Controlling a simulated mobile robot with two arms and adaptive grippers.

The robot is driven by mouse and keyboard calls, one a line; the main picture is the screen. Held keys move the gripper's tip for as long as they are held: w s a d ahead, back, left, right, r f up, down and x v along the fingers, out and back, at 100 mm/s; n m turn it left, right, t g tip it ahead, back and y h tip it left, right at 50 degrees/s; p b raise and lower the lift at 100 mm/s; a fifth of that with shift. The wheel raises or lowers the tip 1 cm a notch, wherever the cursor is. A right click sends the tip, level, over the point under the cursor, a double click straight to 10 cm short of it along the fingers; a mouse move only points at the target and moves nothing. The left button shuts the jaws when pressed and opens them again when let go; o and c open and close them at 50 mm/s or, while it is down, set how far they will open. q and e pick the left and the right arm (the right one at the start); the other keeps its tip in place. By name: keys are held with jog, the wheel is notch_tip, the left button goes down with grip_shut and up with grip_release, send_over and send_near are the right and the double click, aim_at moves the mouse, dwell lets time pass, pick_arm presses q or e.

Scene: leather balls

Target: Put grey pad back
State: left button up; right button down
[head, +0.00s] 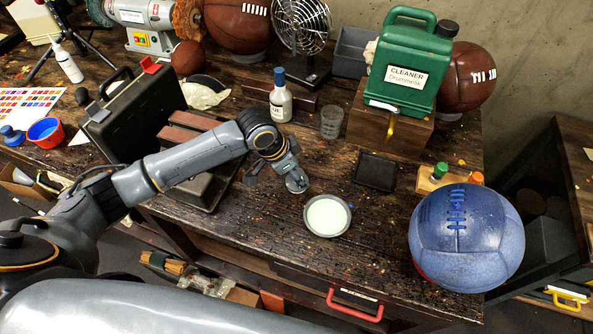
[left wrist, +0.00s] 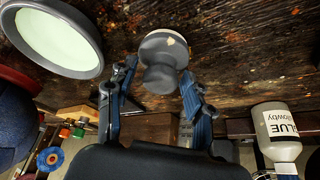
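The grey pad (head: 297,182) is a small round disc with a knob, just left of the round dish on the workbench. It also shows in the left wrist view (left wrist: 163,55), centred beyond my fingertips and appearing to rest on the bench. My left gripper (head: 272,180) is low over the bench beside the pad. Its two fingers stand apart in the left wrist view (left wrist: 158,88), with no clear contact on the knob. The dish (head: 308,229) holds pale green material and also shows in the left wrist view (left wrist: 97,62). My right gripper is not seen.
A dark square tray (head: 375,157) lies right of the gripper. A white bottle (head: 281,100) and glass (head: 331,122) stand behind it. A blue ball (head: 466,250) sits at the right. Bare bench lies in front of the dish.

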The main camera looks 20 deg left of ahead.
pick_arm(q)
jog(key=shift+a+r, duration=0.15)
jog(key=shift+r, duration=0.4)
jog(key=b+v, duration=0.1)
jog(key=v, duration=1)
jog(key=shift+s, duration=0.15)
